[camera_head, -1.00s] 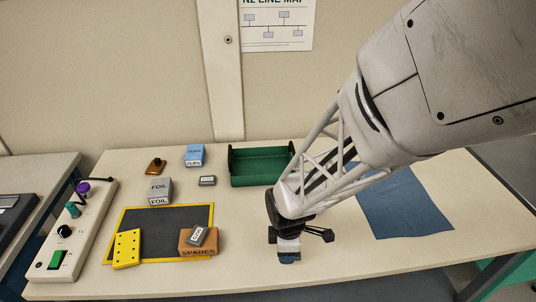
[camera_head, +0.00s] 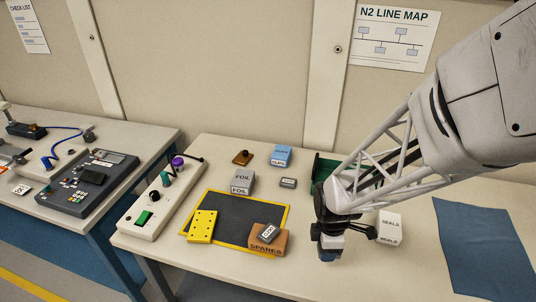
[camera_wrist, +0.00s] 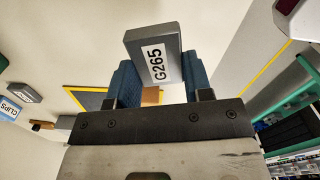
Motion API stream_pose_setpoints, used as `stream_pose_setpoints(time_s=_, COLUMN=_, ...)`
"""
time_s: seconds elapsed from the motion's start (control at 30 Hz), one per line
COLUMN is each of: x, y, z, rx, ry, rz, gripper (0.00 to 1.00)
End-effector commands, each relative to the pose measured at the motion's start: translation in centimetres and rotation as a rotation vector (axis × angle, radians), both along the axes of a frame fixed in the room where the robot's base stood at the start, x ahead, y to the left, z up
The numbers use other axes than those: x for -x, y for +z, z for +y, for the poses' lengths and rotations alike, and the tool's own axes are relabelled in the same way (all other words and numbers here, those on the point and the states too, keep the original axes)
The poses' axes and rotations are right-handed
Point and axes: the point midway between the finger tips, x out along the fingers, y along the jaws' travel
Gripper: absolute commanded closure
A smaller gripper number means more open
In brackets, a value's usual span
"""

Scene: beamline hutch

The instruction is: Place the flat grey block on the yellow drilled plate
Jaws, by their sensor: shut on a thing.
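My gripper (camera_head: 330,250) points down over the table, to the right of the SPARES box in the head view. In the wrist view its blue fingers (camera_wrist: 162,85) are shut on a grey block (camera_wrist: 154,58) with a white label reading G265. The yellow drilled plate (camera_head: 201,226) lies at the left end of a dark mat (camera_head: 235,212) with a yellow border, left of my gripper and apart from it. In the head view the held block is mostly hidden by the gripper.
The SPARES box (camera_head: 265,243), with a small grey labelled block (camera_head: 268,233) on top, stands between gripper and plate. A FOIL box (camera_head: 242,182), another small grey block (camera_head: 288,183) and a CLIPS box (camera_head: 281,156) stand behind. A SEALS box (camera_head: 390,226) is right of my gripper.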

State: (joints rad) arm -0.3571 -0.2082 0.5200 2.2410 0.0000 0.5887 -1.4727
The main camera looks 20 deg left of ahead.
Motion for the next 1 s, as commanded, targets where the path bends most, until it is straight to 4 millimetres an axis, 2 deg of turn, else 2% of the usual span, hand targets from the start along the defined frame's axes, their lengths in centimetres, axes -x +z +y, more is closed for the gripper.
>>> stream_pose_setpoints(time_s=0.03, x=-0.6, y=0.2, z=1.2, rx=-0.001, ry=0.044, rz=-0.002, gripper=0.79)
stream_pose_setpoints(time_s=0.23, x=-2.3, y=0.9, z=5.6, rx=0.0, ry=0.212, rz=-0.001, gripper=0.79)
stream_pose_setpoints(time_s=0.5, x=-3.8, y=1.6, z=11.6, rx=0.0, ry=0.431, rz=0.0, gripper=0.79)
stream_pose_setpoints(time_s=0.77, x=-4.5, y=2.3, z=17.9, rx=0.0, ry=0.643, rz=0.0, gripper=0.79)
stream_pose_setpoints(time_s=1.0, x=-4.5, y=2.8, z=24.0, rx=0.0, ry=0.845, rz=0.001, gripper=0.79)
